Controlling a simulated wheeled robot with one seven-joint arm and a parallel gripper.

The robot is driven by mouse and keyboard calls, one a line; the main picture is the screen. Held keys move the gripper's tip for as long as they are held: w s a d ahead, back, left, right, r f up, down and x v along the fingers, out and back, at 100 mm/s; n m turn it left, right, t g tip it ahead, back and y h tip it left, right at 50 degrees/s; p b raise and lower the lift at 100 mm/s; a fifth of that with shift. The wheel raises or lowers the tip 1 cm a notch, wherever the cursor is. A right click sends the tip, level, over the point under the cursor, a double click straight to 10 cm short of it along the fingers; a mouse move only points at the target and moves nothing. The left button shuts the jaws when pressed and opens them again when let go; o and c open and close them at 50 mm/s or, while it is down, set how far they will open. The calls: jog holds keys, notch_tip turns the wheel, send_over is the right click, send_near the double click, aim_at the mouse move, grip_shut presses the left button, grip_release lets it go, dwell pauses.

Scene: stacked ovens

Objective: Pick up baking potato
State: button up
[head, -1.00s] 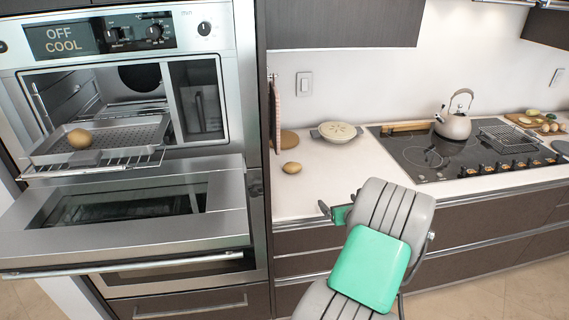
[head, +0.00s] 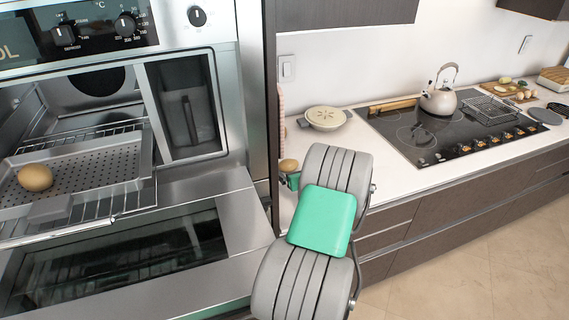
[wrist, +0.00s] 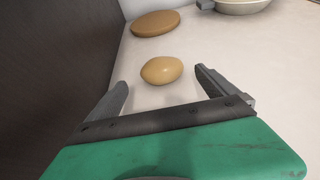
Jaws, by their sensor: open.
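A tan potato (head: 287,165) lies on the white counter, just beyond my gripper (head: 291,181). In the wrist view this potato (wrist: 161,70) sits ahead of the open, empty jaws of my gripper (wrist: 163,84), roughly midway between the fingertips and apart from them. In the head view my arm covers part of the gripper and the counter around it. A second potato (head: 35,177) lies on a perforated tray (head: 112,160) on the pulled-out rack of the open oven at left.
The lowered oven door (head: 215,272) juts out left of my arm. A dark cabinet side (wrist: 55,60) rises close left of the gripper. A kettle (head: 439,100) stands on the cooktop (head: 420,135).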

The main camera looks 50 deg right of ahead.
aim_at(291, 165)
jog(key=p+x, duration=0.1)
jog(key=x, duration=0.4)
jog(key=shift+d+r, duration=0.2)
jog(key=shift+c, duration=0.5)
jog(key=shift+r, duration=0.1)
jog(key=c, duration=1.5)
